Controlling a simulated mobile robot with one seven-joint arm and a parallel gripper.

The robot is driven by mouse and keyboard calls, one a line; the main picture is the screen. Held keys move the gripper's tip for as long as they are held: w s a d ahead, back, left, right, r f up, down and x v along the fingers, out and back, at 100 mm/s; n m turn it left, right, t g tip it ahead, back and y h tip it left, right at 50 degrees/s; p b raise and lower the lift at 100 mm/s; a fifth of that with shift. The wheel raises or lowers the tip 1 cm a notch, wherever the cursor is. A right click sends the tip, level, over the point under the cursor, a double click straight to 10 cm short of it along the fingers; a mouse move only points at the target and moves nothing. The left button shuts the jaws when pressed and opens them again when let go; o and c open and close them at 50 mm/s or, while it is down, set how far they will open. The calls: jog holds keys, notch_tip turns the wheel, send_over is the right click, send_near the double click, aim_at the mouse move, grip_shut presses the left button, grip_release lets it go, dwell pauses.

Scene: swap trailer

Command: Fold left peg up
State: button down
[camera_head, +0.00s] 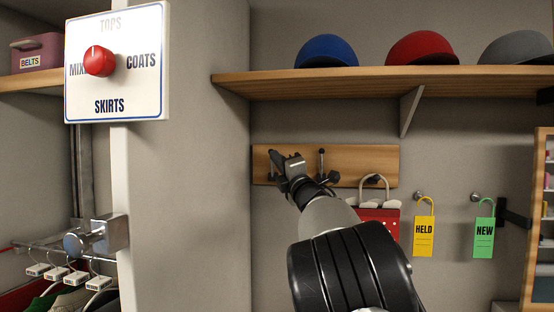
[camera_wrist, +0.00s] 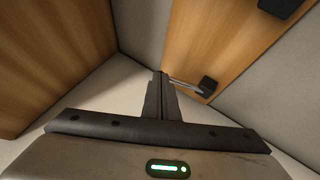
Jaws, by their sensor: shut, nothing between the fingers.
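The wooden peg board (camera_head: 345,163) is on the back wall under the shelf. My gripper (camera_head: 281,158) is at the board's left end, its fingers shut and empty, and it hides most of the left peg there. In the wrist view the shut fingers (camera_wrist: 161,86) are beside a peg with a black base (camera_wrist: 207,86), which appears to be the left peg. Its thin metal rod (camera_wrist: 184,82) reaches toward the fingertips; I cannot tell whether they touch. The middle peg (camera_head: 321,162) points up. The right peg (camera_head: 373,180) has a red bag (camera_head: 378,216) hanging at it.
A wooden shelf (camera_head: 400,78) with blue, red and grey caps runs above the board. A grey wall panel (camera_head: 205,180) stands close on the left. Yellow HELD (camera_head: 424,237) and green NEW (camera_head: 484,238) tags hang on the right.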

jog(key=shift+w+d+r+m+g+h, duration=0.15)
jog(key=shift+w+r+m+h, duration=0.1)
jog(key=shift+w+r, duration=0.15)
jog(key=shift+w+d+r+m+g+h, duration=0.15)
jog(key=shift+w+r+m, duration=0.15)
jog(key=shift+w, duration=0.2)
jog(key=shift+a+f, duration=0.1)
